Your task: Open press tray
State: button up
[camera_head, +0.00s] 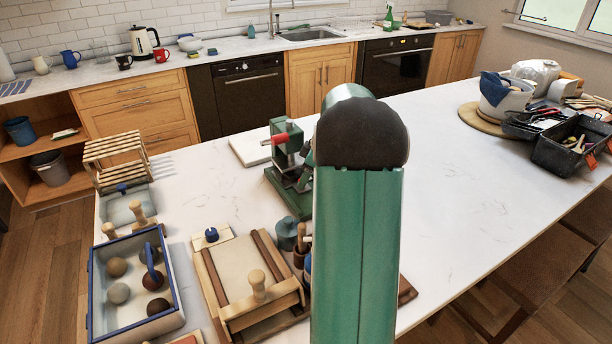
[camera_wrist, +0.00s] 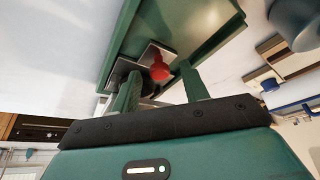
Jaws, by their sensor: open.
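The green press (camera_head: 287,158) stands on the counter just left of my arm in the head view, with a red handle (camera_head: 277,139) on its side. In the wrist view, green press parts (camera_wrist: 205,22) fill the upper middle. A red knob (camera_wrist: 160,69) shows there in front of a grey metal plate (camera_wrist: 158,52), which may be the press tray. My gripper (camera_wrist: 160,88) is open, one green finger on each side of the red knob. I cannot tell whether the fingers touch it. My arm hides the gripper and part of the press in the head view.
A blue-rimmed tray with several clay balls (camera_head: 117,295), a wooden slab frame (camera_head: 222,290) and a slatted crate (camera_head: 115,158) stand at left. A dark tool bin (camera_head: 560,160) stands at far right.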

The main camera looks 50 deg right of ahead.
jog(key=shift+w+f, duration=0.2)
jog(key=shift+s, duration=0.1)
grip_shut()
jog(key=s+a, duration=0.1)
jog(key=s, duration=0.4)
jog(key=s+a, duration=0.1)
jog(key=s, duration=0.2)
jog(key=shift+s+a+r, duration=0.1)
jog(key=shift+s+a, duration=0.05)
jog(key=shift+a, duration=0.2)
grip_release()
